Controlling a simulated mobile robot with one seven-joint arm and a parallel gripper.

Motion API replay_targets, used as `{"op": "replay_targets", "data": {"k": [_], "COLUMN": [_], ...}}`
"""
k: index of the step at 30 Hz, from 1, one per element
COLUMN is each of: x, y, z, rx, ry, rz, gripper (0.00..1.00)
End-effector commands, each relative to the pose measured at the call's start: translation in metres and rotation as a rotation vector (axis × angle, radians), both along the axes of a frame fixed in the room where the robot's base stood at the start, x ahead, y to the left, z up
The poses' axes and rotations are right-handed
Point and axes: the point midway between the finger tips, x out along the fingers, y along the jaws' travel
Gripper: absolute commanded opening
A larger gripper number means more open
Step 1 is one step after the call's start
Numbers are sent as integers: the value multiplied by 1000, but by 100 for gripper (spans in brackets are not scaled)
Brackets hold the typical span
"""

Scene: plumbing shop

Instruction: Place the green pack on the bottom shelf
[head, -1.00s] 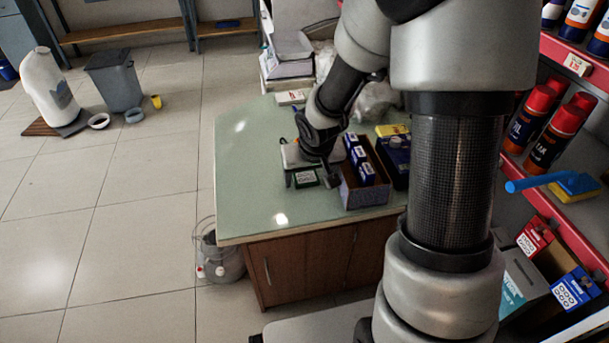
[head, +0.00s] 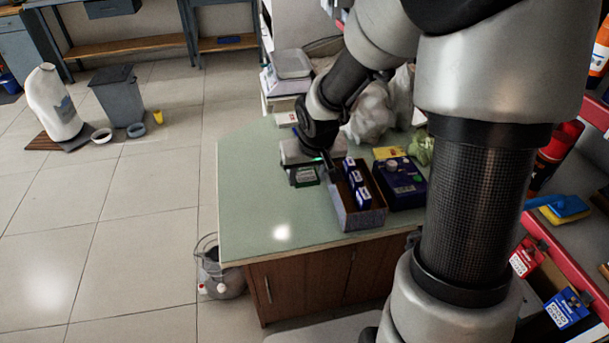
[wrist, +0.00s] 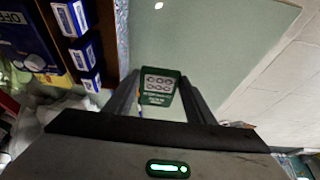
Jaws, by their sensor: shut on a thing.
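The green pack (head: 306,175) is a small dark green box with a white label. My gripper (head: 305,177) is shut on it, over the pale green counter (head: 250,205), left of an open carton. In the wrist view the pack (wrist: 158,87) sits between the two fingertips, its printed label showing. It appears to be held above the counter, but the gap is hard to judge. Red-edged shelving (head: 562,229) stands at the right. Its lower part, with red and blue packs, is partly hidden by my arm and cut off by the frame.
The carton (head: 362,219) with several blue boxes stands close beside my gripper. A dark blue box (head: 401,184) is right of it. A scale (head: 292,64) and bags (head: 371,112) are behind. A blue brush (head: 562,207) lies on a shelf. The counter's left part is clear.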

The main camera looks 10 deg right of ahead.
Motion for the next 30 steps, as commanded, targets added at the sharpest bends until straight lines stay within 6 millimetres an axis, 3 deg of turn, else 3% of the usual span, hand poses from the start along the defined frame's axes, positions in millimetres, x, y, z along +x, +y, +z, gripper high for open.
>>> {"op": "replay_targets", "data": {"k": [12,19,30], "x": [-26,-28,-39], "y": [1,-2,-2], "z": [74,96,152], "rx": [0,-4,-6], "ry": [0,2,3], "rz": [1,-6,-4], "gripper": [24,24,24]}}
